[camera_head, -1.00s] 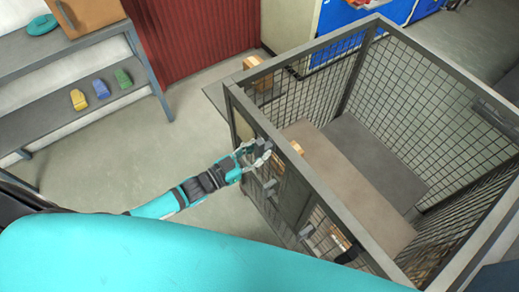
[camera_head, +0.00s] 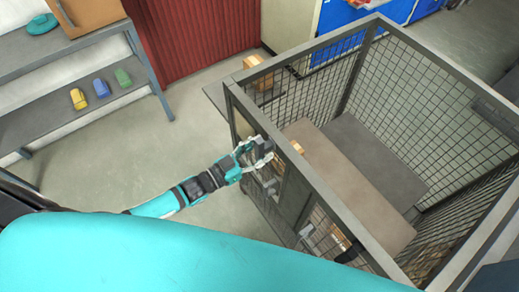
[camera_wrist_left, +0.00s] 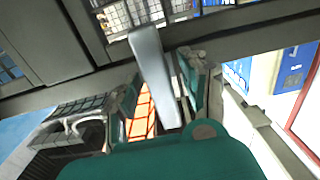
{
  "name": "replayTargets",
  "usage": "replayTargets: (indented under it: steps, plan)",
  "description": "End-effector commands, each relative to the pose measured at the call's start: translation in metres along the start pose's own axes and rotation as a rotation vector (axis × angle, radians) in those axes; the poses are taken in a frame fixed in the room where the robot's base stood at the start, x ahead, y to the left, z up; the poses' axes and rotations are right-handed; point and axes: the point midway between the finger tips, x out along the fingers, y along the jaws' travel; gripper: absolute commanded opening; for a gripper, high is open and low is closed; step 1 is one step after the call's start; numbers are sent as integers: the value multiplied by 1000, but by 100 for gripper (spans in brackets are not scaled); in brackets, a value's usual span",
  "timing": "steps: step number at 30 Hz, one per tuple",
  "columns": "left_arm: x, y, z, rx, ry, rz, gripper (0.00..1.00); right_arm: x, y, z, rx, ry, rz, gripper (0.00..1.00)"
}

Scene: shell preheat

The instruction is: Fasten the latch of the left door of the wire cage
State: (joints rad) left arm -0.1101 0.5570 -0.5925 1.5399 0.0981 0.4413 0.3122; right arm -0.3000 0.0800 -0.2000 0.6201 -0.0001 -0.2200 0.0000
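The wire cage (camera_head: 312,182) stands on the right in the head view, with its left door (camera_head: 291,200) on the side facing my left arm. My left gripper (camera_head: 262,153) is at the upper part of that side, close to the frame. In the left wrist view, a pale grey metal bar (camera_wrist_left: 155,80), apparently the latch handle, stands between the two teal fingers of the gripper (camera_wrist_left: 160,95). The fingers look spread, with the bar between them; a firm grip does not show. The gripper hides part of the latch in the head view. My right gripper is out of view.
Inside the cage are a brown board (camera_head: 350,185) and a grey panel (camera_head: 375,155). A cardboard box (camera_head: 257,72) shows behind the cage mesh. A shelf (camera_head: 75,115) with small coloured items stands at left. The floor (camera_head: 180,125) between shelf and cage is clear.

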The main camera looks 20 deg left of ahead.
Motion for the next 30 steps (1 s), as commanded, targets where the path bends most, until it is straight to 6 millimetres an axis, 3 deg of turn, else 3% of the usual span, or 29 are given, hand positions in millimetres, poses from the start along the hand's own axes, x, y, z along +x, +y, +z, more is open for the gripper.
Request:
replayTargets:
  steps: [8, 21, 30]
  plan:
    - [-12, 0, 1, 1, -1, 0, 44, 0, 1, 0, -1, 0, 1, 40]
    - [-99, 0, 1, 0, -3, 0, 44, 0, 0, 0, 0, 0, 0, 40]
    - [-120, 0, 0, 1, 1, 0, 44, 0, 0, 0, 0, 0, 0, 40]
